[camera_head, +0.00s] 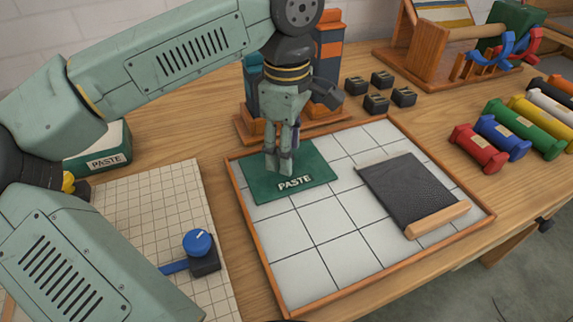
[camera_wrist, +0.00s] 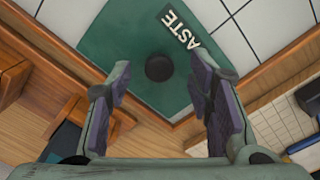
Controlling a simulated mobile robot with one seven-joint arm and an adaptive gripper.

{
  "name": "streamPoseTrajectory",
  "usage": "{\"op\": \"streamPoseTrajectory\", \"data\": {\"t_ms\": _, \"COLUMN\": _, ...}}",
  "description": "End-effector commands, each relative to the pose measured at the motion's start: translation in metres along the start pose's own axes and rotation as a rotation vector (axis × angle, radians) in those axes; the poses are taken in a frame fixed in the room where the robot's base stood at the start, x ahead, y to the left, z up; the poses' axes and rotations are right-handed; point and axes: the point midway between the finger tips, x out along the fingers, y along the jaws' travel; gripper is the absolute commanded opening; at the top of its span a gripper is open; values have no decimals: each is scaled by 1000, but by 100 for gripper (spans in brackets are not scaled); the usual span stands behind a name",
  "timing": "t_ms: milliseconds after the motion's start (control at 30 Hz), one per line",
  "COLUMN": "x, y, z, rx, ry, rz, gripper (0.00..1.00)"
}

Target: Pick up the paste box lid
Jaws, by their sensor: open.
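The paste box lid (camera_head: 310,178) is a flat green panel marked PASTE, lying on the upper left of the tiled tray. In the wrist view the lid (camera_wrist: 120,35) shows a round dark knob (camera_wrist: 159,68) in its middle. My gripper (camera_head: 279,168) points down over the lid, and its tips cover the knob in the head view. In the wrist view my gripper (camera_wrist: 162,80) has its fingers apart, one on each side of the knob in the picture. I cannot tell how far the tips are above the lid. The green paste box (camera_head: 103,150) stands at the left, partly behind my arm.
The wood-rimmed tray (camera_head: 374,272) also holds a dark pad with a wooden bar (camera_head: 414,190). A gridded mat (camera_head: 140,215) with a blue-knobbed tool (camera_head: 200,250) lies left. A blue and orange stand (camera_head: 327,75) rises close behind my gripper.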

Motion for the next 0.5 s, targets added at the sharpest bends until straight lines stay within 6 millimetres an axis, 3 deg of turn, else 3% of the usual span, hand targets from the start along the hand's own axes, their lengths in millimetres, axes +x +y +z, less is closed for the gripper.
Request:
{"op": "streamPoseTrajectory", "data": {"t_ms": 200, "x": 23, "y": 0, "z": 0, "rx": 1, "ry": 0, "rz": -1, "gripper": 47}}
{"op": "streamPoseTrajectory", "data": {"t_ms": 433, "x": 25, "y": 0, "z": 0, "rx": 0, "ry": 0, "rz": 1, "gripper": 47}}
{"op": "streamPoseTrajectory", "data": {"t_ms": 500, "x": 25, "y": 0, "z": 0, "rx": 0, "ry": 0, "rz": 1, "gripper": 43}}
